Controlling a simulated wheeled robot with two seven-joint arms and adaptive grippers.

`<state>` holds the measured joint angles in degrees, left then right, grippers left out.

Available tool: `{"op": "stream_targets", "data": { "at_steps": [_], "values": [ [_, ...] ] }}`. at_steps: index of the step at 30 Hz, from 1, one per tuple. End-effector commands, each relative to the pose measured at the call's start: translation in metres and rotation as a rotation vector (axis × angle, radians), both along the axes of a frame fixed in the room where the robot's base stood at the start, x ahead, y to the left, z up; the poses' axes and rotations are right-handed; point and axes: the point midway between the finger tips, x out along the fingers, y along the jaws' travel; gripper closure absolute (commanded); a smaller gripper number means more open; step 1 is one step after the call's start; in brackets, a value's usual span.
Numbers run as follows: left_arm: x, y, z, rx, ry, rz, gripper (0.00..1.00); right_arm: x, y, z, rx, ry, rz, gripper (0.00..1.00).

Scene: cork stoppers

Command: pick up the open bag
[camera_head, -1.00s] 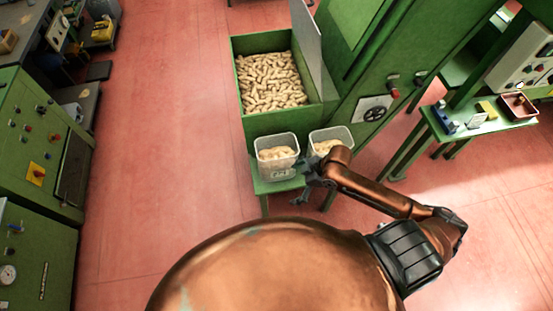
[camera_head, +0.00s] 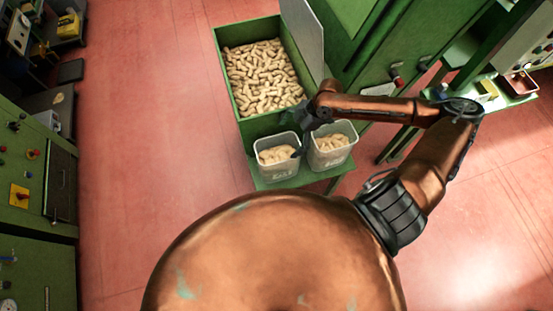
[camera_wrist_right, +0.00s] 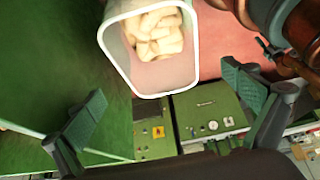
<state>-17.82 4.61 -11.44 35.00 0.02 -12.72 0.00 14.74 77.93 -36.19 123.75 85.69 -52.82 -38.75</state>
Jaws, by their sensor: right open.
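Two translucent open-topped containers with corks inside stand side by side on a green ledge, a left one (camera_head: 277,156) and a right one (camera_head: 331,145). They look like stiff tubs; I cannot tell if either is a bag. My right gripper (camera_head: 307,132) is above and between them, near their back rims. In the right wrist view one container (camera_wrist_right: 150,52) shows its pale rim and corks, at the top between the two spread fingers of the gripper (camera_wrist_right: 165,85). The gripper is open and empty. Which container this is, I cannot tell for sure. My left gripper is out of view.
A green bin (camera_head: 233,95) full of corks, with a raised grey lid (camera_head: 303,40), stands behind the containers. A green machine (camera_head: 375,45) rises at the right. Green control cabinets (camera_head: 35,170) line the left. Red floor (camera_head: 150,130) is free between.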

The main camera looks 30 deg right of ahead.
Motion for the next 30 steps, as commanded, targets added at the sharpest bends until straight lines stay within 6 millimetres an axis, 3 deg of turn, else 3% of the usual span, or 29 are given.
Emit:
{"op": "stream_targets", "data": {
  "at_steps": [5,11,15,21,30],
  "values": [
    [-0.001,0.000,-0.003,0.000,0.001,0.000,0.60,0.003,0.011,-0.020,0.001,-0.001,0.000,0.00],
    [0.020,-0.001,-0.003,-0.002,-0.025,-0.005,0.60,0.006,0.018,-0.033,0.001,0.000,0.001,0.00],
    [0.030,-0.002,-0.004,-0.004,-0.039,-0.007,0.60,0.010,0.028,-0.053,0.002,0.001,0.004,0.00],
    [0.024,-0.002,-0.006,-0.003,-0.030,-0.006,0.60,0.012,0.036,-0.070,0.000,-0.002,0.005,0.00],
    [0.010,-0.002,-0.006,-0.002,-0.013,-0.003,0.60,0.012,0.036,-0.070,-0.001,-0.001,0.004,0.00]
  ]
}}
